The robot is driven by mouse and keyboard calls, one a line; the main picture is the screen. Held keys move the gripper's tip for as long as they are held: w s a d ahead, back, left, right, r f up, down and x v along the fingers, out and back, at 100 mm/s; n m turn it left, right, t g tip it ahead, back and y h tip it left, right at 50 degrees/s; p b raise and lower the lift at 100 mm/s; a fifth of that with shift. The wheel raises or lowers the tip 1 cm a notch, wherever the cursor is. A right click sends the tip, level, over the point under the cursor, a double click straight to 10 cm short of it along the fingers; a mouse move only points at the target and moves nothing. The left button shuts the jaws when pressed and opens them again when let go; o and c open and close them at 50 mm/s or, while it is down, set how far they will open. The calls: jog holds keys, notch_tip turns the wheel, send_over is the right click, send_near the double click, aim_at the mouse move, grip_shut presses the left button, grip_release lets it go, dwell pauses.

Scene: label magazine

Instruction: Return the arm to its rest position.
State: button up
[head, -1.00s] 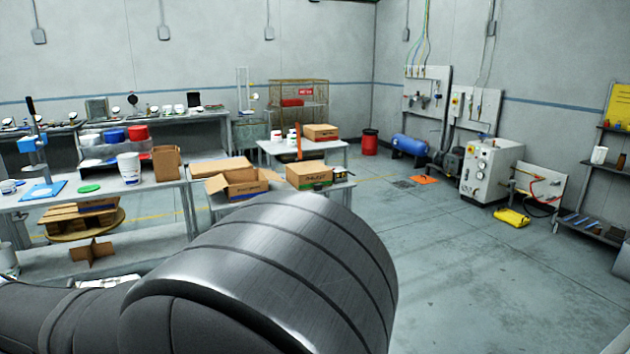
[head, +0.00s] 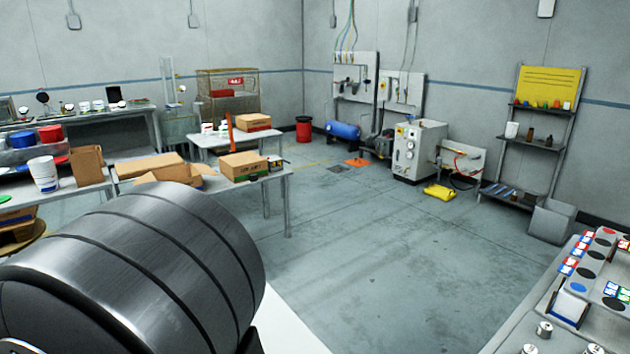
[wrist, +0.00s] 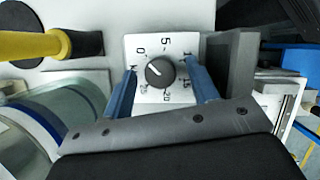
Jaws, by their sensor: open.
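My gripper (wrist: 161,66) shows in the wrist view with its two blue fingers apart and nothing seen between the tips but a dial beyond. A black knob (wrist: 160,72) sits at the middle of a white dial plate (wrist: 165,42) marked with numbers. The fingers overlap the plate's left and right sides in the picture; I cannot tell whether they touch it. In the head view only a large grey rounded link of my arm shows at lower left; the gripper is out of that view.
A yellow handle with a black end (wrist: 30,45) lies left of the dial, and a grey block (wrist: 228,65) stands close on its right. In the head view, a label rack (head: 600,320) with coloured labels and discs stands at lower right. Open floor (head: 400,250) lies between.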

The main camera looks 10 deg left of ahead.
jog(key=shift+r, duration=0.1)
jog(key=v, duration=1.7)
jog(key=x, duration=1.7)
jog(key=shift+f, duration=0.2)
jog(key=m+g+h, duration=0.1)
jog(key=m, duration=0.3)
jog(key=shift+w+a+r, duration=0.1)
jog(key=shift+a, duration=0.05)
jog(key=m+g, duration=0.1)
jog(key=m, duration=0.1)
jog(key=m+h, duration=0.1)
jog(key=m, duration=0.2)
jog(key=shift+w+m+g, duration=0.15)
jog(key=shift+m+g, duration=0.15)
jog(key=shift+g, duration=0.1)
jog(key=m+g, duration=0.1)
jog(key=m, duration=0.3)
jog(key=shift+w+g, duration=0.1)
jog(key=shift+g, duration=0.3)
jog(key=m+g, duration=0.1)
jog(key=m, duration=0.4)
jog(key=shift+w+g+y, duration=0.1)
jog(key=shift+g+y, duration=0.2)
jog(key=shift+g, duration=0.1)
